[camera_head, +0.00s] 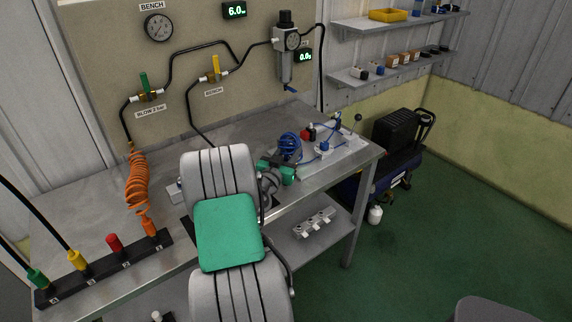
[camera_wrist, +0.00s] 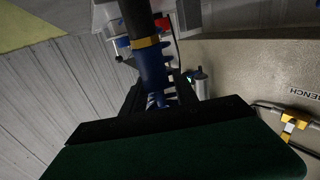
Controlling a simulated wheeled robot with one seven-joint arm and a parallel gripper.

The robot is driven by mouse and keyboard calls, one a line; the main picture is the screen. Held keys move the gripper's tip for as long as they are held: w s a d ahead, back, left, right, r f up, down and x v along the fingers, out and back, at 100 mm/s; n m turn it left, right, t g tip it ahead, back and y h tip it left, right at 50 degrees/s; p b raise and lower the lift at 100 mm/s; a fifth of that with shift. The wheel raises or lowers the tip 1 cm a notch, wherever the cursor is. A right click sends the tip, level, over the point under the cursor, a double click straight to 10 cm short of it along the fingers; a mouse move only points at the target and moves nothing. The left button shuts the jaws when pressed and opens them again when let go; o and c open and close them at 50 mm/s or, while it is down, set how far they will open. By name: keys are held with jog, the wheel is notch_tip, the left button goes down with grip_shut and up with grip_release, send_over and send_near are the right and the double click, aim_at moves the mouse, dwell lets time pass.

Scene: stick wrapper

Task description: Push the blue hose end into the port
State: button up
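The blue hose (camera_head: 289,146) shows as a coil at my gripper (camera_head: 283,161), above the right part of the bench. In the wrist view the blue hose (camera_wrist: 152,66) runs between the dark fingers of my gripper (camera_wrist: 158,98), which appear closed around it. A dark tubular piece with a gold band (camera_wrist: 150,42) extends from the blue part toward the top of the picture. A white board with blue fittings (camera_head: 325,146) lies just right of the coil. Which opening is the port, and whether the hose tip touches it, I cannot tell.
A red-and-black part (camera_head: 307,134) stands behind the board, and a small black-knobbed lever (camera_head: 357,118) is at its right. The metal bench (camera_head: 75,212) is mostly clear at left. An orange coiled hose (camera_head: 138,183) hangs there. Shelves (camera_head: 350,77) are above at right.

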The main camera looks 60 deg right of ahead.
jog(key=shift+c, duration=0.3)
grip_shut()
dwell(0.5)
